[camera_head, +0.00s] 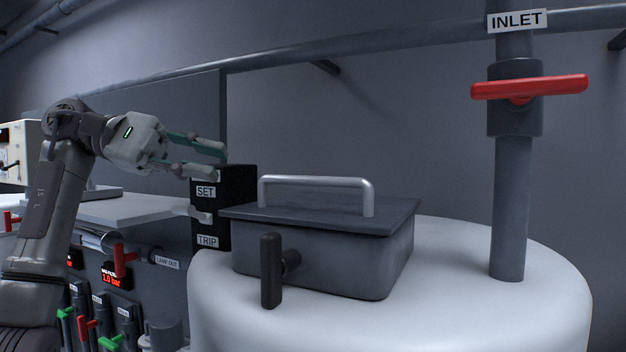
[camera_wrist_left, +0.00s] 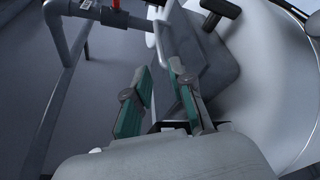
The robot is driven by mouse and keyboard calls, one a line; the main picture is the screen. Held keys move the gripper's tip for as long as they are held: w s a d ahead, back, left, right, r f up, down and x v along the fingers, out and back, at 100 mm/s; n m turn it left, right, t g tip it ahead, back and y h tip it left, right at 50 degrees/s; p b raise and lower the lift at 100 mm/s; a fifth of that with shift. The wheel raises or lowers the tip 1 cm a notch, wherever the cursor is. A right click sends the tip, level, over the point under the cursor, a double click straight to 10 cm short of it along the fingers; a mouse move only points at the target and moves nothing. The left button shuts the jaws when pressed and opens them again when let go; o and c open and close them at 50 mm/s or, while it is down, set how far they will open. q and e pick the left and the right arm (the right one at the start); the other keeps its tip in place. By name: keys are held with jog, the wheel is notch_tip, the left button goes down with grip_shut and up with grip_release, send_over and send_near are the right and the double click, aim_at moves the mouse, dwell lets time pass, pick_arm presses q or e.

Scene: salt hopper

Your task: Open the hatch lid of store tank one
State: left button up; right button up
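The hatch lid (camera_head: 395,216) is a dark grey flat cover lying level and closed on a grey box (camera_head: 350,262) on top of the white tank (camera_head: 480,310). A silver bar handle (camera_head: 315,182) stands on the lid. A black latch handle (camera_head: 271,270) hangs upright on the box's front. My left gripper (camera_head: 218,161) is open and empty, left of the lid and at about the bar handle's height, apart from it. In the left wrist view its fingers (camera_wrist_left: 158,72) are spread, with the hatch beyond them. My right gripper is in neither view.
A black SET/TRIP box (camera_head: 238,190) stands just left of the hatch, under my left fingers. The inlet pipe (camera_head: 510,210) with a red valve handle (camera_head: 530,87) rises right of the hatch. The space above the lid is free.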

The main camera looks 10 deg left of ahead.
aim_at(296, 178)
pick_arm(q)
jog(key=x, duration=0.2)
jog(key=p+x, duration=0.1)
jog(key=x, duration=0.2)
jog(key=s+x, duration=0.1)
jog(key=x, duration=0.1)
jog(key=shift+s+d+r, duration=0.1)
jog(key=shift+d+r, duration=0.2)
jog(key=shift+d, duration=0.05)
jog(key=x, duration=0.1)
jog(key=p+x, duration=0.1)
jog(key=x, duration=0.1)
jog(key=w+x, duration=0.1)
jog(key=x, duration=0.1)
jog(key=shift+d+f+p, duration=0.1)
jog(key=shift+f+p, duration=0.1)
jog(key=shift+p, duration=0.15)
jog(key=shift+s+d, duration=0.2)
jog(key=shift+d, duration=0.05)
jog(key=shift+d+f, duration=0.1)
jog(key=shift+d, duration=0.1)
grip_shut()
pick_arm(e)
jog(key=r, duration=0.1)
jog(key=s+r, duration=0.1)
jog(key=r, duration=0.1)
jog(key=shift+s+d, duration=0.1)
